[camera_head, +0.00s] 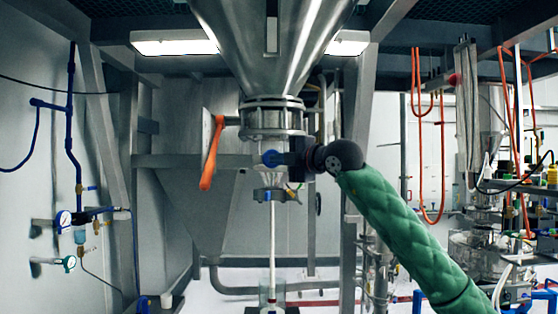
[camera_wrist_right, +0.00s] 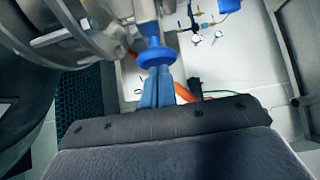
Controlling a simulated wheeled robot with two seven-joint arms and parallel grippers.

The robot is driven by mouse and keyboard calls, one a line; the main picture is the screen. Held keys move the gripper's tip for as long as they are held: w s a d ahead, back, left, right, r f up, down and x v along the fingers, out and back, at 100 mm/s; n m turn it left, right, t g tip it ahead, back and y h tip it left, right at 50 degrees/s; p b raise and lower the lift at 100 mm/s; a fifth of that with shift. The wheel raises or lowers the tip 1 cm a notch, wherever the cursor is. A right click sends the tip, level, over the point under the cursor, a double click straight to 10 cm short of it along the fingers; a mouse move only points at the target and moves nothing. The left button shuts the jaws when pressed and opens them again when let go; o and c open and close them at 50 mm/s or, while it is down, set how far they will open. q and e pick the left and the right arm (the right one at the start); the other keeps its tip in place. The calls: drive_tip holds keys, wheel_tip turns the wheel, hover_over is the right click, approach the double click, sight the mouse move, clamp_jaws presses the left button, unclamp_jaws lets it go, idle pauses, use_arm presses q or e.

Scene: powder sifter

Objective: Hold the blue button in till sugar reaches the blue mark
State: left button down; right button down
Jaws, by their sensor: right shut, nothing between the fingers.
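A steel hopper (camera_head: 262,45) fills the top centre of the head view. The blue button (camera_head: 270,158) sits below its collar; in the right wrist view the button (camera_wrist_right: 157,54) is a round blue knob. My right gripper (camera_head: 284,158) is shut and empty, its fingertips (camera_wrist_right: 158,80) against the button as far as I can tell. Below the outlet (camera_head: 269,194) a thin white column (camera_head: 272,240), which looks like falling sugar, runs down to a container (camera_head: 272,302) at the bottom edge. The container is mostly cut off; I cannot make out the blue mark or the sugar level.
An orange handle (camera_head: 211,153) hangs left of the collar. Steel frame posts (camera_head: 357,135) stand around the hopper. Blue pipes and gauges (camera_head: 64,219) are on the left wall. Orange hoses (camera_head: 430,215) and lab equipment (camera_head: 485,250) crowd the right.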

use_arm(q)
drive_tip(key=shift+s+d, duration=0.1)
drive_tip(key=shift+s+d, duration=0.3)
drive_tip(key=shift+s, duration=0.1)
drive_tip(key=shift+w+a, duration=0.1)
drive_tip(key=shift+w+a, duration=0.35)
drive_tip(key=shift+w, duration=0.4)
drive_tip(key=shift+s, duration=0.1)
